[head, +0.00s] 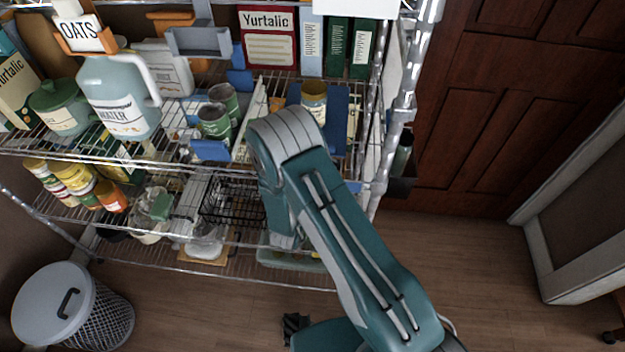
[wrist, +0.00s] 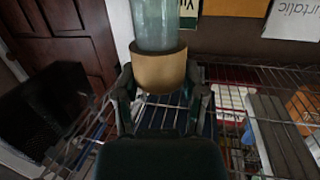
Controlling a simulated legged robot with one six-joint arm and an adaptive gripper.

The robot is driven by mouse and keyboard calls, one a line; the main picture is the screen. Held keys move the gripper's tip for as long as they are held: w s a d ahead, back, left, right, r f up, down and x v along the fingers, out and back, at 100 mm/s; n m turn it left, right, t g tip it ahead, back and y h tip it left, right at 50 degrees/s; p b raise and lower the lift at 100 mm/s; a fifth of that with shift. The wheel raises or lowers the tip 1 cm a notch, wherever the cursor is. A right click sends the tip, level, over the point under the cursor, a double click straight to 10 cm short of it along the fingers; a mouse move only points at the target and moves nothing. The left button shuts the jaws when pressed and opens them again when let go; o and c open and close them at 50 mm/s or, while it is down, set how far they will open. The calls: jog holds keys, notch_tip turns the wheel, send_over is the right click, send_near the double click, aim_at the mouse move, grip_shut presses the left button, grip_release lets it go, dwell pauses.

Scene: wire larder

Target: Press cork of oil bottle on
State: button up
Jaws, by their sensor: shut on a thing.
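In the wrist view my gripper (wrist: 160,82) has its two fingers closed on either side of a wide tan cork (wrist: 159,70). Pale blue-green glass (wrist: 155,22), which looks like part of the oil bottle, meets the cork and runs out of the picture's top edge. The cork covers the end of the glass, so I cannot tell how deep it sits. The rest of the bottle is out of the wrist view. In the head view my arm bends down in front of the rack and hides my gripper, the cork and the bottle.
The wire rack (head: 180,262) holds a water jug (head: 118,100), green cans (head: 215,122), a yellow-topped jar (head: 314,98) and several boxes. A lidded bin (head: 60,305) stands at the lower left. A dark red door (head: 500,110) and open floor are on the right.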

jog(key=shift+f, duration=0.1)
jog(key=o, duration=0.9)
jog(key=v, duration=1.2)
jog(key=shift+a+f, duration=0.1)
